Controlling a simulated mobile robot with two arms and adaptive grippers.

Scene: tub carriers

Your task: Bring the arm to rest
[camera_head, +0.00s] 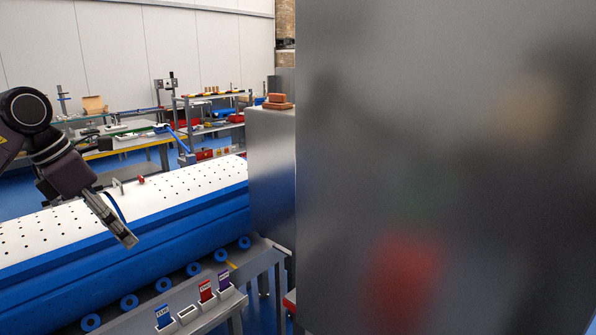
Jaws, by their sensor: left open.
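My left arm comes in from the left, and its gripper (127,240) hangs down in front of the blue side of a long bench with a white perforated top (190,192). The left gripper is open, and I see nothing between its fingers. My right gripper is not in view.
A large grey metal panel (450,150) fills the right side, close by. A grey cabinet (272,165) with reddish-brown blocks (278,101) on top stands beside it. Blue, red and purple cards (206,291) stand in holders at the front. Cluttered workbenches (135,140) stand behind.

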